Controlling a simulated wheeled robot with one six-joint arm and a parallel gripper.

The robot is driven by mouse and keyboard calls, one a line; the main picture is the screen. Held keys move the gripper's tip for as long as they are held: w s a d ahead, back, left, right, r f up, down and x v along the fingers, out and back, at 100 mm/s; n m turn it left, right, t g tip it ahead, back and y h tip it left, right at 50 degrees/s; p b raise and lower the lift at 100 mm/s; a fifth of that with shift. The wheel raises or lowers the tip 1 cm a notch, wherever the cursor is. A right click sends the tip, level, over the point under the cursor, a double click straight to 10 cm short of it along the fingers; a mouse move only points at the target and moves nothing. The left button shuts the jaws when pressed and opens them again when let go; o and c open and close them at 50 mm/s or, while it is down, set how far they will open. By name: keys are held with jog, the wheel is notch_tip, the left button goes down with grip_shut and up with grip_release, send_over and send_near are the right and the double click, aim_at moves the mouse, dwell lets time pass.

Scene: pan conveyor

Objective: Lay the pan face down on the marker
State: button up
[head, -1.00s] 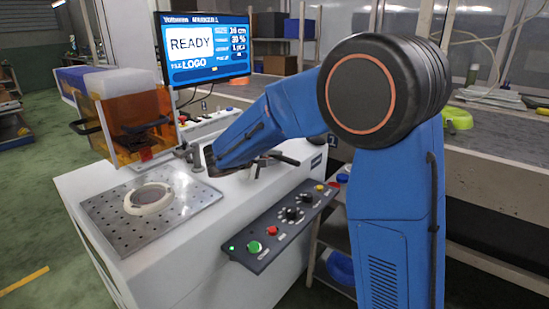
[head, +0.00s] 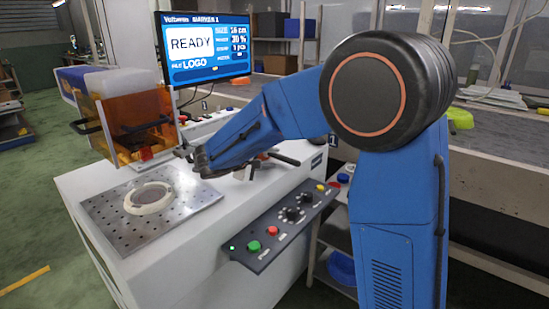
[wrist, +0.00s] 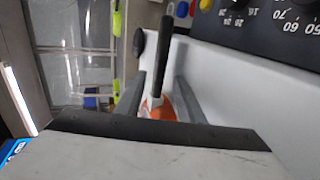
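The marker is a white machine (head: 140,230) with an orange-windowed cover (head: 148,120) and a perforated metal plate (head: 105,225). A pale ring fixture (head: 133,208) on the plate is empty. A long black handle (head: 287,160), seemingly the pan's, lies on the machine top right of the plate. My forearm hides most of the pan. In the wrist view the black handle (wrist: 160,60) lies between the grey fingers of my gripper (wrist: 161,76), with gaps on both sides. An orange part (wrist: 157,108) shows at its lower end. My gripper looks open.
A screen (head: 203,46) reading READY stands behind the machine. A button panel (head: 283,222) with green and red buttons is on its front edge. A grey conveyor (head: 490,165) runs at the right. The plate area is clear.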

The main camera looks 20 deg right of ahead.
jog(key=v, duration=1.4)
jog(key=shift+s+r, duration=0.15)
jog(key=shift+r, duration=0.15)
jog(key=s+d+f+m+g+y, duration=0.2)
jog(key=s+d+g, duration=0.1)
jog(key=s+d, duration=0.55)
jog(key=s+d+f+m+g+y, duration=0.1)
jog(key=s+d+f+g+y, duration=0.15)
jog(key=s+d, duration=0.6)
jog(key=s+f+m+t+y, duration=0.1)
jog(key=s+f+m+y, duration=0.1)
jog(key=s, duration=0.6)
jog(key=s+d+f+m+t+y, duration=0.1)
jog(key=s+f+y, duration=0.3)
jog(key=s, duration=0.5)
jog(key=shift+m+y, duration=0.45)
jog(key=shift+m, duration=0.15)
